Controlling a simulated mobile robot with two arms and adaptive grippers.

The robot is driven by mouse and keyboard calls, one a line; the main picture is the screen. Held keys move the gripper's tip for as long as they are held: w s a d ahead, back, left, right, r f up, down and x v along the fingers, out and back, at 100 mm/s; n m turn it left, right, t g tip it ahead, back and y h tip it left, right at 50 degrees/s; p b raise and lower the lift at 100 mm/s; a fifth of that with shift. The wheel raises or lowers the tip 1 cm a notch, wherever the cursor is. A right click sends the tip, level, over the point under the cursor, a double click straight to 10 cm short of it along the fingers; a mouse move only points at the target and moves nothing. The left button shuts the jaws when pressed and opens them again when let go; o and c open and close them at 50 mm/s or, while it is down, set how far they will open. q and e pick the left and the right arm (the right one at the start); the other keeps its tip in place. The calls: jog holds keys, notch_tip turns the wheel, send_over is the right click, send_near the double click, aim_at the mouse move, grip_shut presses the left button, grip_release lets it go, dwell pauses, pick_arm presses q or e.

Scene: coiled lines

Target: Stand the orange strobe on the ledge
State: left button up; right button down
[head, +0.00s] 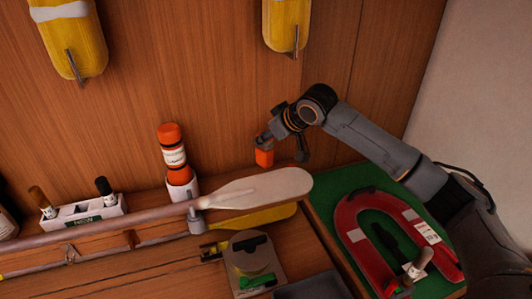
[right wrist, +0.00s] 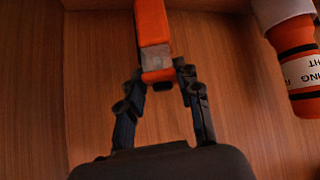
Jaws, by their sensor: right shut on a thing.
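The orange strobe (head: 264,158) is a small block held in my right gripper (head: 268,143). It hangs in front of the wooden back wall, above the ledge (head: 232,183); the gap under it is hard to judge. In the right wrist view the gripper (right wrist: 163,76) is shut on one end of the strobe (right wrist: 152,28), with a finger on each side. The strobe's far end runs out of the top of that view. My left gripper is not in view.
An orange labelled cylinder (head: 170,145) stands in a white cup (head: 184,190) left of the strobe; it also shows in the right wrist view (right wrist: 298,65). A paddle (head: 260,188) lies across the front. A red horseshoe-shaped thing (head: 350,222) lies on a green mat (head: 335,190).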

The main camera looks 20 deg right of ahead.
aim_at(270, 150)
notch_tip(270, 150, down, 4)
jog(key=shift+f+p, duration=0.1)
jog(key=shift+p, duration=0.45)
jog(key=shift+f, duration=0.4)
jog(key=c, duration=0.9)
grip_release()
jog(key=shift+f, duration=0.15)
jog(key=shift+r, duration=0.25)
jog(key=b+v, duration=0.2)
jog(key=v, duration=1)
jog(key=shift+b, duration=0.4)
